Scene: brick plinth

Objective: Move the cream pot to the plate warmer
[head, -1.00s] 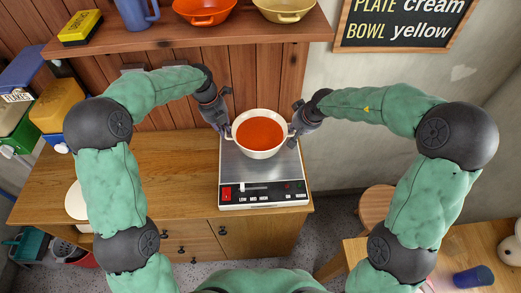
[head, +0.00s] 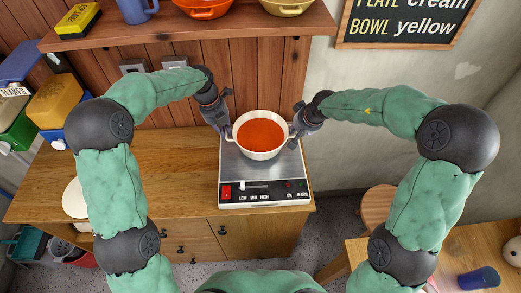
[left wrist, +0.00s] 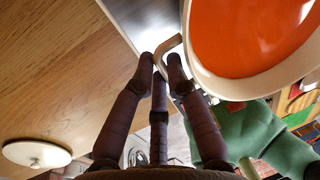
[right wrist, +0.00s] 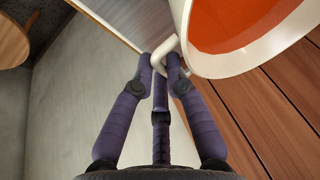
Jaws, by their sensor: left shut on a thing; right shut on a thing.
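The cream pot (head: 262,152), full of orange-red soup, is over the silver plate warmer (head: 263,178) on the wooden counter. I cannot tell whether its base touches the warmer's top. My left gripper (head: 227,128) is shut on the pot's left handle; the left wrist view shows the fingers around that handle (left wrist: 170,46). My right gripper (head: 296,130) is shut on the right handle, which shows between the fingers in the right wrist view (right wrist: 165,50). The pot looks level. The warmer's front panel has a red switch (head: 227,191) and a slider.
A shelf (head: 190,28) above holds a blue mug (head: 138,10), an orange bowl (head: 203,8) and a yellow bowl (head: 287,6). A white lid (head: 72,198) lies at the counter's left. Bare counter (head: 180,185) lies left of the warmer. A stool (head: 378,207) stands right.

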